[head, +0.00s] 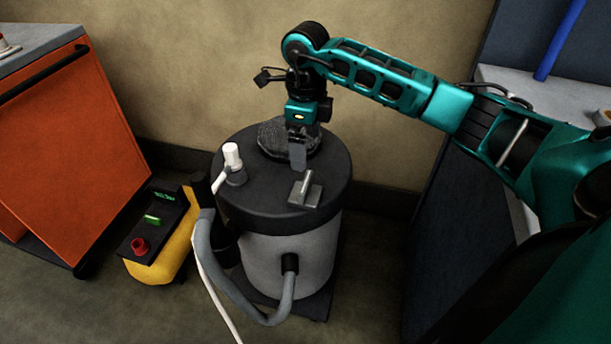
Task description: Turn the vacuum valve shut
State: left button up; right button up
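A grey drum (262,262) with a black lid (262,205) stands on the floor in the middle of the head view. A white capped fitting (232,158) stands upright on the lid's left side, with a pale tube at its base. A grey block with a raised lever-like bar (305,190) sits on the lid's front right. I cannot tell for sure which part is the vacuum valve. My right gripper (298,158) points down over the lid, just behind the grey block and apart from the white fitting. Its fingers overlap in view, so its opening is unclear. My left gripper is not in view.
A yellow unit (172,258) with a black top, red knob (139,245) and green switch (153,219) stands left of the drum. A grey hose (238,295) loops in front. An orange cabinet (75,150) stands at left. A dark round thing (270,138) lies on the lid's back.

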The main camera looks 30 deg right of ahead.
aim_at(306, 182)
notch_tip(306, 182, down, 12)
jog(key=shift+b, duration=0.95)
jog(key=shift+c, duration=0.5)
jog(key=c, duration=0.7)
